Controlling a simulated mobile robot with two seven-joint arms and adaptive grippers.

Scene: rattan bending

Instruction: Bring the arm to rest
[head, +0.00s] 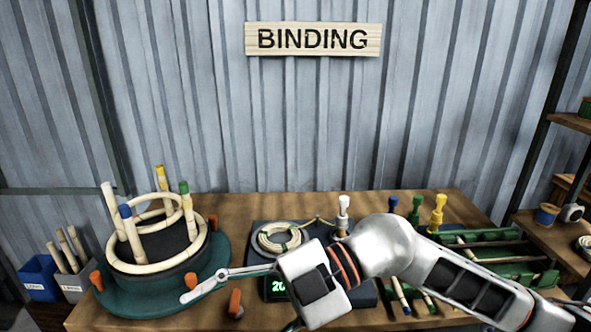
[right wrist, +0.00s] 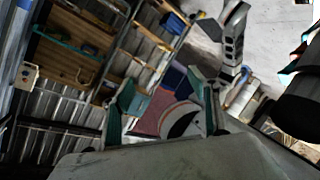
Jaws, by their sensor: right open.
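My right arm (head: 385,247) comes in from the right in the head view, bent across the front of the bench. Beyond the fingers are a tilted view of shelving and the floor, well away from the bench top. My left gripper is not in view.
A round green jig (head: 115,295) with pale rattan rings stands at the bench's left. A rattan coil (head: 280,238) sits mid-bench, behind my arm. A green rack (head: 520,250) lies at right, partly hidden. Blue bin (head: 40,280) stands far left; shelves (head: 550,235) stand far right.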

